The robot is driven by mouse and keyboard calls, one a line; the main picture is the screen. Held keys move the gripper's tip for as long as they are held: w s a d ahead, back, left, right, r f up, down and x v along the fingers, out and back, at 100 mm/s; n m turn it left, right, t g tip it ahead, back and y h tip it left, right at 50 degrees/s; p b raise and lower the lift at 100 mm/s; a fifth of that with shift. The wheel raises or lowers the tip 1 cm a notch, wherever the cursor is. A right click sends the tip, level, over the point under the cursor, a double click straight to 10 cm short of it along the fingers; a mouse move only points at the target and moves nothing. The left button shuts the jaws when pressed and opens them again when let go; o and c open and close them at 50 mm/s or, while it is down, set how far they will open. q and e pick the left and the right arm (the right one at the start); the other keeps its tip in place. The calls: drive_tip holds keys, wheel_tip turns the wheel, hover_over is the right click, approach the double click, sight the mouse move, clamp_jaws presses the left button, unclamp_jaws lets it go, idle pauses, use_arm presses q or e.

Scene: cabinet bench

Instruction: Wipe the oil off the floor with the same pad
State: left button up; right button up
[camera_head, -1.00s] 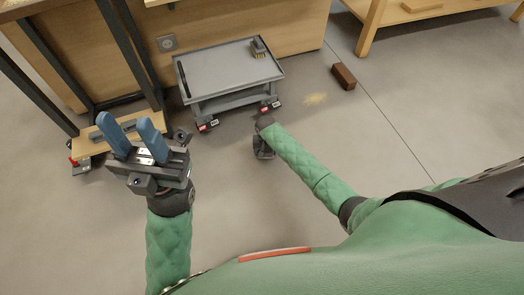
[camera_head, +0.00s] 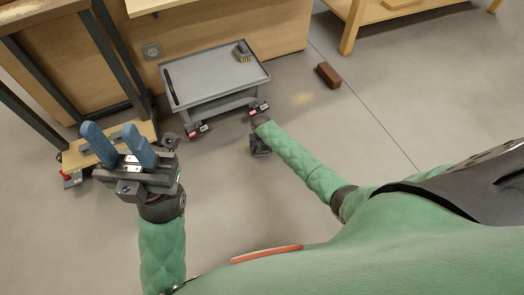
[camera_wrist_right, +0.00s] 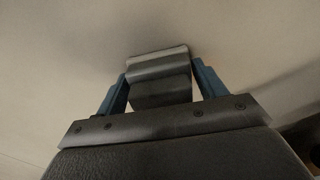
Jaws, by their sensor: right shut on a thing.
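My right gripper (camera_wrist_right: 160,78) is shut on a grey, ridged pad (camera_wrist_right: 157,66) in the right wrist view. The pad's pale far edge is against or very close to the floor; I cannot tell whether it touches. In the head view my right gripper (camera_head: 260,147) is low over the floor in front of the cart, and its fingers and the pad are hidden. My left gripper (camera_head: 110,133) is raised at the left, its two blue fingers apart and empty. I cannot make out an oil patch on the floor (camera_head: 400,110) in either view.
A grey wheeled cart (camera_head: 215,85) stands ahead, with a brush (camera_head: 243,52) on its top. A wooden bench (camera_head: 360,20) stands behind. The floor at right is open.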

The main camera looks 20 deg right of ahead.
drive_tip(key=shift+w+f, duration=0.1)
drive_tip(key=shift+w, duration=0.15)
drive_tip(key=shift+s+a+p, duration=0.15)
drive_tip(key=shift+a+p, duration=0.75)
drive_tip(key=shift+a, duration=0.5)
drive_tip(key=shift+a+r+p, duration=0.2)
drive_tip(key=shift+a+p, duration=0.95)
drive_tip(key=shift+a, duration=1.1)
drive_tip(key=shift+w+f+b, duration=0.1)
drive_tip(key=shift+w+b, duration=0.25)
drive_tip(key=shift+w, duration=0.6)
drive_tip(key=shift+d+p, duration=0.65)
drive_tip(key=shift+d, duration=0.8)
drive_tip(key=shift+d+p, duration=0.4)
drive_tip(key=shift+d, duration=1.1)
drive_tip(key=shift+d+f, duration=0.15)
drive_tip(key=shift+d, duration=0.55)
